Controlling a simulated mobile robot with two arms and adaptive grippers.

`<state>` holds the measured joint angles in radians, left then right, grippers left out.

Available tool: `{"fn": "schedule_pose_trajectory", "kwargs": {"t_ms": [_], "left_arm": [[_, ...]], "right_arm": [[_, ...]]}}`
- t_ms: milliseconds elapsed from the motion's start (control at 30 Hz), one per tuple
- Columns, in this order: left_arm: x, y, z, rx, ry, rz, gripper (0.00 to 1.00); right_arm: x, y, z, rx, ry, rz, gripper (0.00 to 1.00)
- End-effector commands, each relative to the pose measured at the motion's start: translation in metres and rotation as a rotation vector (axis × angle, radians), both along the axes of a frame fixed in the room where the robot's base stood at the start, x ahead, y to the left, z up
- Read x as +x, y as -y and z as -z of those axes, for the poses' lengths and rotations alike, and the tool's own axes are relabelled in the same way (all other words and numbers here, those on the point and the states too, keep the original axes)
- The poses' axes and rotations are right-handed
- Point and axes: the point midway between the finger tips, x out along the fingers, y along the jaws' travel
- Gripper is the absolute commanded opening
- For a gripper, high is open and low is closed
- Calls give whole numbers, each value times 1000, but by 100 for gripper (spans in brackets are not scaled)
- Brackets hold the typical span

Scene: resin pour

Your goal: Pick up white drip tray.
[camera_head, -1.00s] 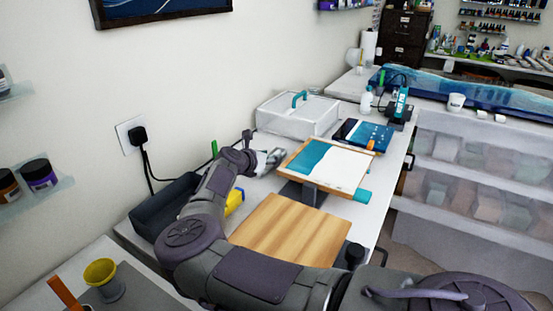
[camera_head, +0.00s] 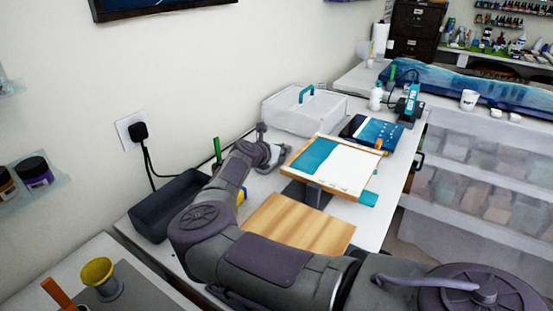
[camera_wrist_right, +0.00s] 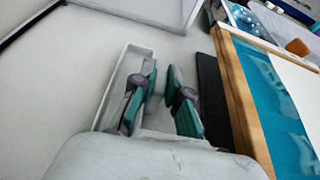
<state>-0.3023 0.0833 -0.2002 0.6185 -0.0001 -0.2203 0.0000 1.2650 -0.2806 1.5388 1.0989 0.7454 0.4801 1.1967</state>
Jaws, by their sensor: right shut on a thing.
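The white drip tray (camera_wrist_right: 120,80) is a long, narrow, shallow tray on the pale bench top in the right wrist view. My right gripper (camera_wrist_right: 162,78) is at its right long side, with one teal-padded finger over the tray's inside and the other just outside. It is shut on the tray's right wall, which is partly hidden by the fingers. In the head view my right gripper (camera_head: 265,154) is low at the bench, left of the raised panel; the tray is mostly hidden there. My left gripper is not in view.
A wood-framed blue and white panel (camera_head: 332,164) stands close to the right of my gripper. A white box with a teal handle (camera_head: 303,110) is behind it. A wooden board (camera_head: 298,221) lies in front, and a dark bin (camera_head: 166,207) stands at the left.

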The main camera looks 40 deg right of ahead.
Motion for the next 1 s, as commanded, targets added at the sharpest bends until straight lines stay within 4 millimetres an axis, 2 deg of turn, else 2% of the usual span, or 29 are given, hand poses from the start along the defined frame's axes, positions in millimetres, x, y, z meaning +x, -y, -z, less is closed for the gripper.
{"fn": "schedule_pose_trajectory", "kwargs": {"t_ms": [267,467,667,1000], "left_arm": [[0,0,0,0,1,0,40],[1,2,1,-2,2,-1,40],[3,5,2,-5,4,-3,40],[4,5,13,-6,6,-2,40]], "right_arm": [[-2,-1,5,7,-5,2,0],[-1,-1,-5,6,-3,3,0],[0,-1,-40,6,2,2,0],[-1,0,-138,3,4,1,0]]}}
